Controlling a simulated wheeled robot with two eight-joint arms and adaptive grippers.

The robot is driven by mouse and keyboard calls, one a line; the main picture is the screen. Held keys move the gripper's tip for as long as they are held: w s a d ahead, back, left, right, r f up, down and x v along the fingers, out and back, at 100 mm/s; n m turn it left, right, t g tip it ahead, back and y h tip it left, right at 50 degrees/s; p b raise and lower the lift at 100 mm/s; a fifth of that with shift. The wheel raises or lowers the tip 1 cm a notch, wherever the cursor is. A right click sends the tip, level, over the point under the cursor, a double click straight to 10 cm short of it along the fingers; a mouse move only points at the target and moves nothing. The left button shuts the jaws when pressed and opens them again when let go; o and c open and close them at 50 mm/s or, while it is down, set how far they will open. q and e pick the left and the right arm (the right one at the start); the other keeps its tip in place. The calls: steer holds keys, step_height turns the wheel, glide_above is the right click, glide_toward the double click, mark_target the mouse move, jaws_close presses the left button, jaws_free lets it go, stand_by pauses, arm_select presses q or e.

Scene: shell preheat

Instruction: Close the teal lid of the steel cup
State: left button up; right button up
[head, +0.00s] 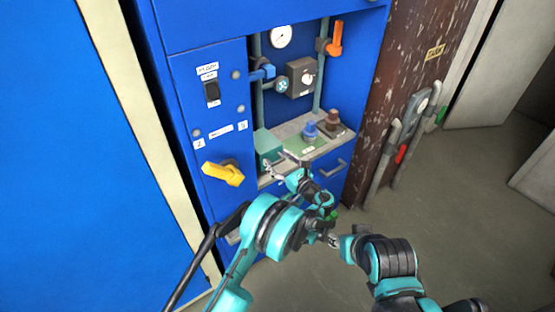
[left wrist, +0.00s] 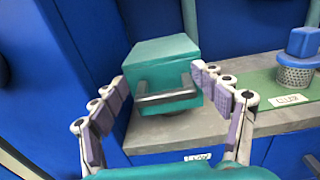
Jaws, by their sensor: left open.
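A teal, box-shaped lid (head: 267,143) sits at the left end of the grey shelf in the blue cabinet. In the left wrist view the teal lid (left wrist: 163,62) has a dark bar handle (left wrist: 166,97) along its near lower edge. Any steel cup under it is hidden. My left gripper (head: 281,164) is open in front of the lid. In the left wrist view its fingers (left wrist: 160,80) stand on either side of the lid, the right one very near it; contact cannot be told. My right gripper (head: 333,239) is low in front of the cabinet, its jaws too small to read.
Right of the lid, a blue-topped perforated metal piece (left wrist: 296,72) stands on a green labelled mat (left wrist: 262,92). A brown knob-like piece (head: 332,118) stands farther right. A yellow handle (head: 223,173) juts from the left panel. Open floor lies to the right.

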mark_target(271, 160)
arm_select(q)
steer(key=shift+f, duration=0.2)
steer(key=shift+s+f, duration=0.2)
steer(key=shift+f, duration=0.45)
steer(key=shift+s+f, duration=0.15)
steer(key=shift+f, duration=0.75)
steer(key=shift+w+f, duration=0.4)
steer(key=shift+f, duration=0.25)
steer(key=shift+w+f, duration=0.4)
steer(key=shift+f, duration=0.2)
steer(key=shift+s+a+f, duration=0.1)
steer(key=shift+s+f, duration=0.05)
steer(key=shift+s, duration=0.15)
steer(key=shift+w+f, duration=0.2)
steer(key=shift+f, duration=0.5)
steer(key=shift+a+f, duration=0.1)
steer(key=shift+f, duration=0.6)
